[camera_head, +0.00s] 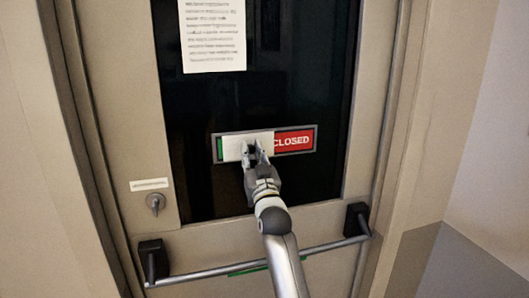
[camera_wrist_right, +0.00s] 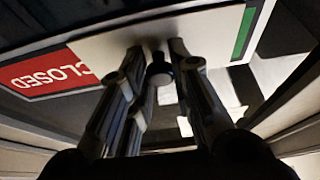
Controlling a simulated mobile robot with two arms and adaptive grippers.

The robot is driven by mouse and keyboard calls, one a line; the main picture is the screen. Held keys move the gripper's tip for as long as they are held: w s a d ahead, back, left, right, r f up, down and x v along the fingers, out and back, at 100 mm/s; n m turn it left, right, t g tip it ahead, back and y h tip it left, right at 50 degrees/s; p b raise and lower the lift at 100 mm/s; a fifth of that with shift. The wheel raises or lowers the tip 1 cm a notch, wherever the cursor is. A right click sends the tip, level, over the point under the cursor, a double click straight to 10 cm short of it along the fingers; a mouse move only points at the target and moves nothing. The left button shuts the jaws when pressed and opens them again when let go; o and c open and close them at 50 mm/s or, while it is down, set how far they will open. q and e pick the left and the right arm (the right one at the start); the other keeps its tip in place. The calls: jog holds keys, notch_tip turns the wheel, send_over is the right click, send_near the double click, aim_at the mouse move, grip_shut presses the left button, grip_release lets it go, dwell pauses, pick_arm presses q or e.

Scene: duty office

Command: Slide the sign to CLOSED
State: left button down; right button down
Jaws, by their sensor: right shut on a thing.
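The sign (camera_head: 295,141) is a framed strip on the door's dark glass panel. Its red part reads CLOSED at the right end; the C is partly at the edge of the white slider. The white slider (camera_head: 232,148) covers the left and middle of the frame, with a thin green strip showing at its left. My right gripper (camera_head: 253,150) is at the slider's middle, shut on the slider's knob. In the wrist view the slider (camera_wrist_right: 205,30) fills the top, and the fingers (camera_wrist_right: 160,62) close around a small dark knob (camera_wrist_right: 159,66). My left gripper is not in view.
A printed paper (camera_head: 212,35) hangs on the glass above. A push bar (camera_head: 215,270) crosses the door below, with a lock (camera_head: 155,203) and a small label (camera_head: 149,184) at left. My right arm passes over the bar. A wall stands at right.

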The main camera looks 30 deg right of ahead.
jog(key=shift+w+a+r, duration=0.1)
jog(key=shift+w+a, duration=0.05)
jog(key=shift+a, duration=0.4)
jog(key=shift+w+a, duration=0.1)
jog(key=shift+a, duration=0.45)
jog(key=c, duration=1.6)
grip_release()
jog(key=o, duration=0.3)
jog(key=shift+a, duration=0.2)
jog(key=shift+o, duration=0.2)
jog(key=shift+d, duration=0.15)
jog(key=shift+s, duration=0.1)
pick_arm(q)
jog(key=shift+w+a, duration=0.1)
pick_arm(e)
jog(key=v, duration=1.2)
